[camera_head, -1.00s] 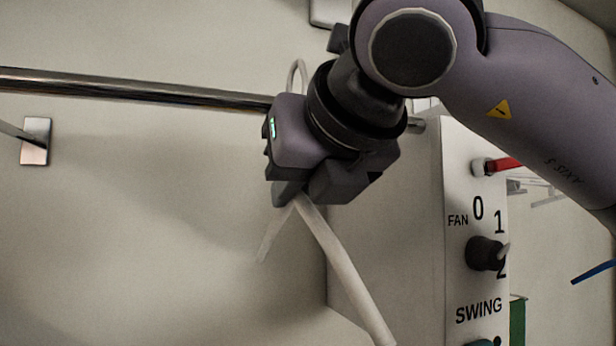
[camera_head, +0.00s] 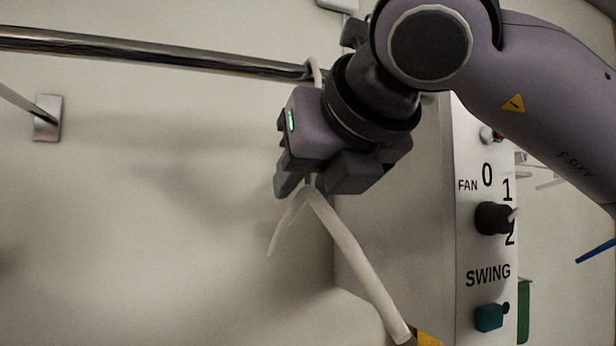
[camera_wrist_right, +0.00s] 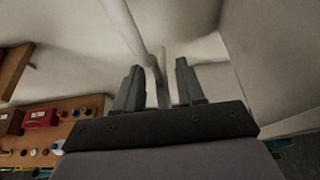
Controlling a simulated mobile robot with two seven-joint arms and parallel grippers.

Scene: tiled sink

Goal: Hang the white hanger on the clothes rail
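The white hanger (camera_head: 350,240) hangs at a tilt below my right gripper (camera_head: 312,182). Its hook (camera_head: 316,72) shows above the gripper at the clothes rail (camera_head: 150,57), a shiny metal bar, and appears to loop over it. My gripper and wrist hide part of the hook and rail. In the right wrist view, my right gripper's fingers (camera_wrist_right: 158,88) stand apart, and the hanger's neck (camera_wrist_right: 160,72) runs between them with a gap on each side. The right gripper looks open around the neck. My left gripper is not in view.
A white box with FAN and SWING knobs (camera_head: 493,218) stands right of the hanger, close to its lower arm. A metal wall bracket (camera_head: 47,118) is at the left. The wrist view shows a wooden shelf (camera_wrist_right: 60,128) with small items. The wall below the rail is clear.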

